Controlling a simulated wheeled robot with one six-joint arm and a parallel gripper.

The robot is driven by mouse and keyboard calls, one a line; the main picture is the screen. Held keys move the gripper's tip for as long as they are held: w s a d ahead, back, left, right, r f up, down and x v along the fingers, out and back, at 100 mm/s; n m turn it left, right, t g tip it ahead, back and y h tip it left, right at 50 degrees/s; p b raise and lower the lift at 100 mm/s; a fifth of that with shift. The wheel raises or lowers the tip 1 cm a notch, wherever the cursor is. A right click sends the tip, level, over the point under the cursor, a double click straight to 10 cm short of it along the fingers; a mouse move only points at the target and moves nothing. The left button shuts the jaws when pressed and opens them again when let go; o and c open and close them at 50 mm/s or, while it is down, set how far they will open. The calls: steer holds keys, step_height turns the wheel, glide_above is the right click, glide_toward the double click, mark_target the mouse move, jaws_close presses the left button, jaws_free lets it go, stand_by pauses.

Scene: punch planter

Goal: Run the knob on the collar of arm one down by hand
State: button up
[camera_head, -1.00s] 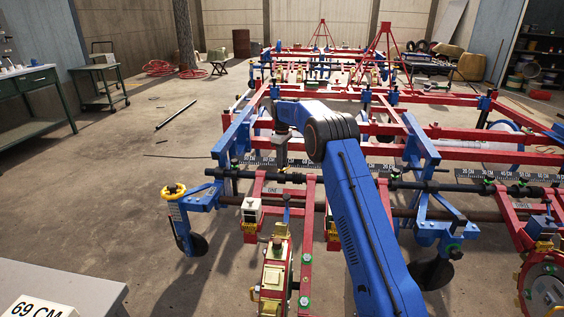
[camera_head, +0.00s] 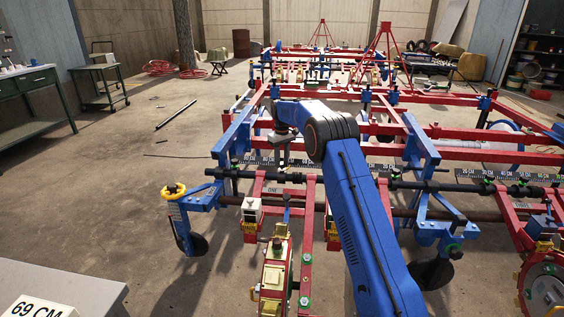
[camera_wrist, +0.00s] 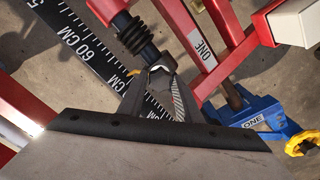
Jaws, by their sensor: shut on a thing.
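Arm one is the red bar labelled ONE (camera_wrist: 203,50), and the arm (camera_head: 257,190) hangs from the dark cross bar in the head view. A black ribbed collar (camera_wrist: 133,36) shows in the wrist view, just above my fingers. My gripper (camera_wrist: 158,92) is shut on a small grey piece (camera_wrist: 160,72) beside the collar, which looks like the knob. The fingers hide most of it, so I cannot tell how far down it sits. In the head view my gripper (camera_head: 283,160) points down just above the cross bar, and the knob cannot be made out there.
A black centimetre scale (camera_wrist: 85,42) runs beneath my fingers. A blue bracket labelled ONE (camera_wrist: 250,118) with a yellow handwheel (camera_wrist: 302,143) stands at the right in the wrist view. Red and blue frame beams (camera_head: 420,165) crowd the right. Open floor (camera_head: 140,200) lies left.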

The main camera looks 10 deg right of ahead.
mark_target(282, 163)
steer(key=o, duration=1)
steer(key=shift+r, duration=0.1)
step_height(282, 163, up, 17)
steer(key=shift+r, duration=0.1)
stand_by(0.3)
